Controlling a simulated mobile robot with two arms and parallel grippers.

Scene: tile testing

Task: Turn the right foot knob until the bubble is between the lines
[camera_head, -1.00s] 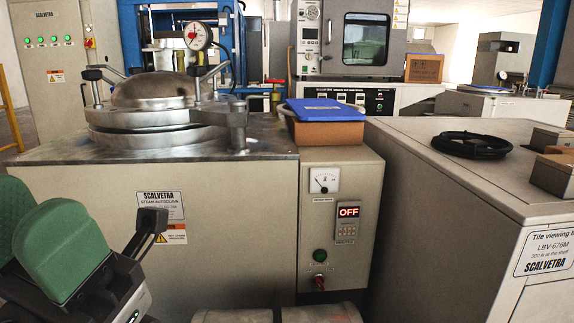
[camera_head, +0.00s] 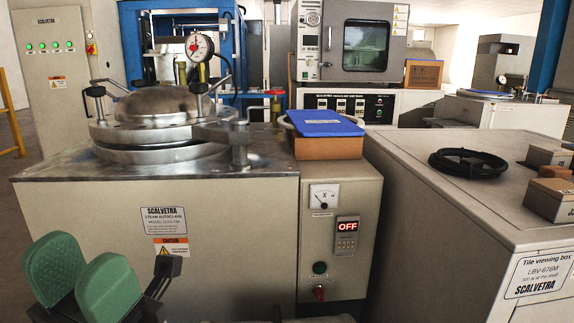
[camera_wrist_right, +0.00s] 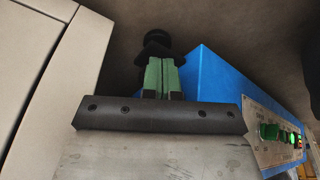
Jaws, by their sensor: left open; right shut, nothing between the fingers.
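My left gripper (camera_head: 80,270) is at the lower left of the head view, its two green fingers apart and nothing between them. It is in front of the steam autoclave's front panel. My right gripper (camera_wrist_right: 162,77) shows only in the right wrist view; its green fingers are together with nothing between them. A black knob-like part (camera_wrist_right: 157,43) shows just past those fingertips. I cannot tell whether it is the right foot knob or whether the fingers touch it. No bubble or level lines are visible in either view.
The steam autoclave (camera_head: 225,240) and the tile viewing box (camera_head: 440,225) stand side by side. A coiled black cable (camera_head: 468,163) lies on the box. A blue clipboard (camera_head: 325,123) rests on a brown carton (camera_head: 328,148). The wrist view shows a blue-sided unit (camera_wrist_right: 217,82) with green buttons.

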